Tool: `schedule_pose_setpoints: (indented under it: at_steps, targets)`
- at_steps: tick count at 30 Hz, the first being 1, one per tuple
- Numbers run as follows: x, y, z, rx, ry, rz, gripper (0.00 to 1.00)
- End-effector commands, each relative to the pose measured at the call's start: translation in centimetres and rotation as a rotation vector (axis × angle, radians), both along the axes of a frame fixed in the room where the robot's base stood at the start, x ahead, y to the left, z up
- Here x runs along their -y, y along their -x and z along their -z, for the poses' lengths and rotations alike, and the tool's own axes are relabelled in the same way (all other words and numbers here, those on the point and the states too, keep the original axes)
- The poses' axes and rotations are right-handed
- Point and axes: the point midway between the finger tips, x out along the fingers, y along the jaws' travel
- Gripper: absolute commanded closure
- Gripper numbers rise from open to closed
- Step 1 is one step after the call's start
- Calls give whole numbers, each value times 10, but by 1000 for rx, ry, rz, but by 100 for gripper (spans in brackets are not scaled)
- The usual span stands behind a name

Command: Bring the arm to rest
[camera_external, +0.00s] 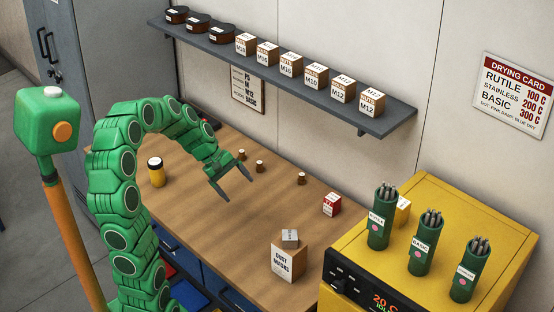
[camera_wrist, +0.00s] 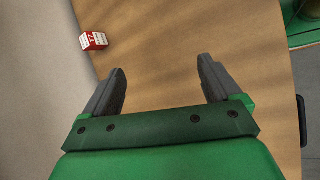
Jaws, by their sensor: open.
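My green arm reaches over the wooden workbench (camera_external: 215,233) from the left. My gripper (camera_external: 235,190) is open and empty, held above the bench top, with its fingers pointing down and to the right. In the wrist view my gripper (camera_wrist: 163,80) shows two dark fingers spread wide with only bare wood between them. A red and white box (camera_wrist: 93,41) lies beyond the left finger there; it also stands on the bench in the external view (camera_external: 331,204).
Small brown items (camera_external: 302,179) and a yellow jar (camera_external: 156,172) stand on the bench. A dust masks box (camera_external: 289,263) is at its front. A yellow oven (camera_external: 470,215) bears three green rod canisters (camera_external: 380,218). A wall shelf (camera_external: 290,78) holds labelled boxes above.

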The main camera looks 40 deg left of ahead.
Motion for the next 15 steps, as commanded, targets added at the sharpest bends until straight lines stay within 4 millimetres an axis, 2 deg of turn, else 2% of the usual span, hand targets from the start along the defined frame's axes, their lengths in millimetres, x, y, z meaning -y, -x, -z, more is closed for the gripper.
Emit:
schedule_pose_setpoints:
  at_steps: [1,6,10,15]
  targets:
    - [16,13,-2,-3,-31,65,9]
    - [56,59,2,-28,-125,280,9]
    - [78,97,5,-50,-192,438,9]
    - [95,146,9,-73,-277,636,9]
